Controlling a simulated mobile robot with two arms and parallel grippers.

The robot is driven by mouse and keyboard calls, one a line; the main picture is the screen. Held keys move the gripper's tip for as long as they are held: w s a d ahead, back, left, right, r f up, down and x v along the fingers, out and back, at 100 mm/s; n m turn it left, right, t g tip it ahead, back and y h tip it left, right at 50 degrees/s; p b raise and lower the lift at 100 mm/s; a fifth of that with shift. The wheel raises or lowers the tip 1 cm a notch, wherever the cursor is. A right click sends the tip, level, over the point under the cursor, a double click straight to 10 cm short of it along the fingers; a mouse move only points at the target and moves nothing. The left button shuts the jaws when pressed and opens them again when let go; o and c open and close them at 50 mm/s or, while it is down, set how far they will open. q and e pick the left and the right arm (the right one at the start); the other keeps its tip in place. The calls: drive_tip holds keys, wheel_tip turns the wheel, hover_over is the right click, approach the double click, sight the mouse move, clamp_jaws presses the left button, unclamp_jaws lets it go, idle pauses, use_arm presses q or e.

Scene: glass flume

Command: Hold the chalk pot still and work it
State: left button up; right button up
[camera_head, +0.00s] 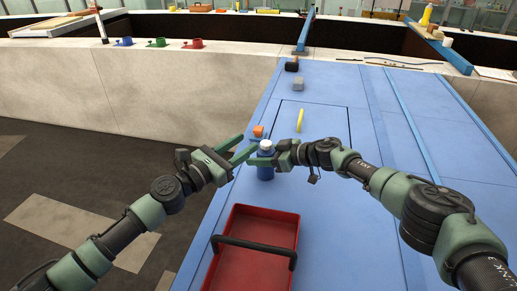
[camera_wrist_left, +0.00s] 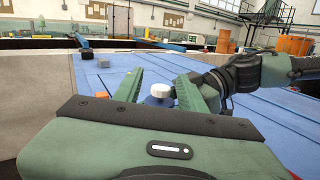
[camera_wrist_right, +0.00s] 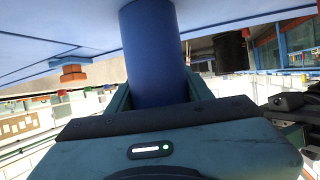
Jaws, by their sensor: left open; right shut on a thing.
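The chalk pot (camera_head: 265,172), a small blue bottle with a white cap (camera_head: 265,145), stands upright on the blue deck. In the right wrist view its blue body (camera_wrist_right: 152,55) fills the space between the fingers. My right gripper (camera_head: 281,157) is shut on the pot from the right. My left gripper (camera_head: 246,148) is open and reaches in from the left, its fingers near the cap. In the left wrist view the cap (camera_wrist_left: 187,91) and part of the blue body show between the open left fingers (camera_wrist_left: 165,88); whether they touch it I cannot tell.
A red tray (camera_head: 228,277) with a black handle stands just in front. An orange block (camera_head: 258,131), a yellow stick (camera_head: 300,120), a grey block (camera_head: 298,84) and a black object (camera_head: 291,66) lie beyond. The deck to the right is mostly clear.

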sight(266, 145)
use_arm(q)
drive_tip(key=a+f+m+g+h, duration=0.3)
drive_tip(key=a+f+g, duration=0.1)
drive_tip(key=a+g, duration=0.1)
drive_tip(key=x, duration=1.1)
drive_tip(key=shift+d+f, duration=0.15)
drive_tip(key=shift+d, duration=0.1)
